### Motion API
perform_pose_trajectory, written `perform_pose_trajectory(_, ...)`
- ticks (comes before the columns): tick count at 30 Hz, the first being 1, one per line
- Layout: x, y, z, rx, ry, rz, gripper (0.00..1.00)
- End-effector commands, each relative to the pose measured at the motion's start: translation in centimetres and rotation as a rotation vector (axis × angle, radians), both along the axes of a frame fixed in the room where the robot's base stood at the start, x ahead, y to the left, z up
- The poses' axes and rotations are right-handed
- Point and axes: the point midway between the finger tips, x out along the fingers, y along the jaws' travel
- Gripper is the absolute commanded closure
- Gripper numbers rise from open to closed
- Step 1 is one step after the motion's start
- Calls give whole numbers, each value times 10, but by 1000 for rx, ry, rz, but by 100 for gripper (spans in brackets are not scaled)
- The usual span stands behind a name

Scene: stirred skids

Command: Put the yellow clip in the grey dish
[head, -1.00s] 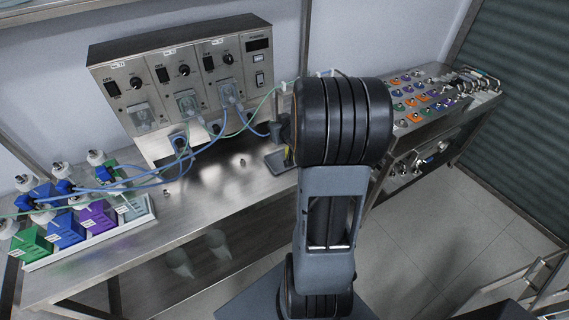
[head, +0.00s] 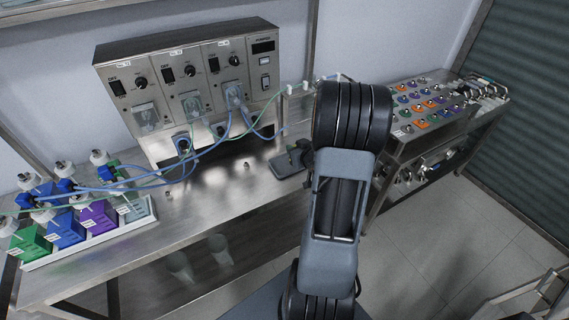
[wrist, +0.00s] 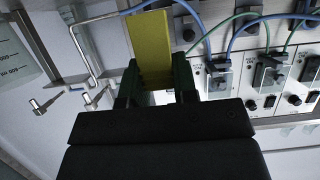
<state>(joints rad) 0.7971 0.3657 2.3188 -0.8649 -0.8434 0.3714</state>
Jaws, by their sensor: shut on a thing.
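The yellow clip (wrist: 150,45) is a flat yellow piece held between the dark green fingers of my gripper (wrist: 157,80) in the wrist view. My gripper is shut on it, and the clip sticks out beyond the fingers. In the head view my gripper (head: 299,154) shows only partly beside my arm, and the clip cannot be made out. A shallow grey dish (head: 283,168) lies on the steel bench just left of my arm. My gripper appears over or beside its right end; the height between them is unclear.
The steel bench (head: 215,195) has small metal pieces and bare room left of the dish. A control box (head: 190,85) with blue and green cables stands behind. A white tray (head: 90,240) of coloured bottles is at left. A sloped panel (head: 425,108) with coloured parts is at right.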

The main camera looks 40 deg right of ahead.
Motion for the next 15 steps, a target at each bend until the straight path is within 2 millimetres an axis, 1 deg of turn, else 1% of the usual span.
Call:
perform_pose_trajectory(1, 6, 6, -12, 5, 4, 3, 95)
perform_pose_trajectory(6, 20, 16, -32, 1, 3, 0, 95)
perform_pose_trajectory(15, 30, 23, -47, 1, 2, 0, 95)
